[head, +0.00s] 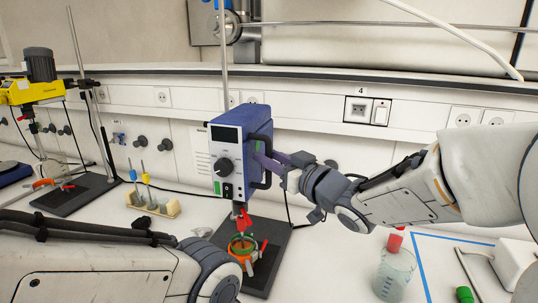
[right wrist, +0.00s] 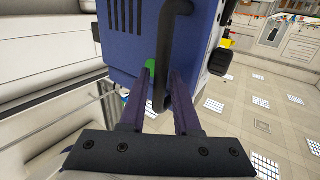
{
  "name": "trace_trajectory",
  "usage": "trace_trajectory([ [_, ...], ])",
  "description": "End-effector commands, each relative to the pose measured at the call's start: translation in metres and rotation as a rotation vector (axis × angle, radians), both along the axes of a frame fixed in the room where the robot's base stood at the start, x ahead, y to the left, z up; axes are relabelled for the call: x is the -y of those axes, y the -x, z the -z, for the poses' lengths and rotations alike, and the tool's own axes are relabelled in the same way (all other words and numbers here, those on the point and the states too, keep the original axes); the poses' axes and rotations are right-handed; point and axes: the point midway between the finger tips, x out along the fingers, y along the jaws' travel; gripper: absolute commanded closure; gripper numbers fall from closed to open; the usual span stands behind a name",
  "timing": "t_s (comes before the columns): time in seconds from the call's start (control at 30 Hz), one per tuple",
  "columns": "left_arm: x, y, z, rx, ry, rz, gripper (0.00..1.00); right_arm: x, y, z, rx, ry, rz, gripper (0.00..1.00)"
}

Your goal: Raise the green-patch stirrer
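The green-patch stirrer (head: 225,150) is a blue box with a dial and a dark display, mounted on an upright rod. Its black side handle also shows in the right wrist view (right wrist: 171,40), with a green patch (right wrist: 151,66) next to it on the blue housing. My right gripper (head: 268,160) is at the stirrer's right side. In the right wrist view its two purple fingers stand apart on either side of the handle, with a visible gap. I cannot tell whether either finger touches it. My left arm crosses the lower left; its gripper is out of view.
An orange-rimmed vessel (head: 240,243) stands under the stirrer on a black base plate (head: 276,233). A yellow stirrer (head: 30,91) stands on another rod at left. A small rack (head: 152,205) sits between them. A beaker (head: 394,272) stands right of the base plate.

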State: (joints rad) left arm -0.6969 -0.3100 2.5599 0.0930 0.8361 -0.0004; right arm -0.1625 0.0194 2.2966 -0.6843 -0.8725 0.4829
Motion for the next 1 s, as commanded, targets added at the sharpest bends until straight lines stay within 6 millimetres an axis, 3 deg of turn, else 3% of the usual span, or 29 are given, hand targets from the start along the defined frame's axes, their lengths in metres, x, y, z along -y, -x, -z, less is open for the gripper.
trace_trajectory([
  [0.3, 0.0, 0.0, -0.0004, 0.0, 0.0, 0.0, 0.5, -0.0019, -0.0024, 0.0005, -0.001, -0.001, 0.001, 0.69],
  [0.4, 0.0, 0.0, -0.0004, 0.0, 0.0, 0.0, 0.5, -0.0018, -0.0023, 0.0005, 0.0, 0.0, 0.001, 1.0],
  [1.0, 0.0, 0.0, -0.0004, 0.0, 0.0, 0.0, 0.5, -0.0014, -0.0021, 0.0004, 0.0, 0.0, 0.001, 1.0],
])
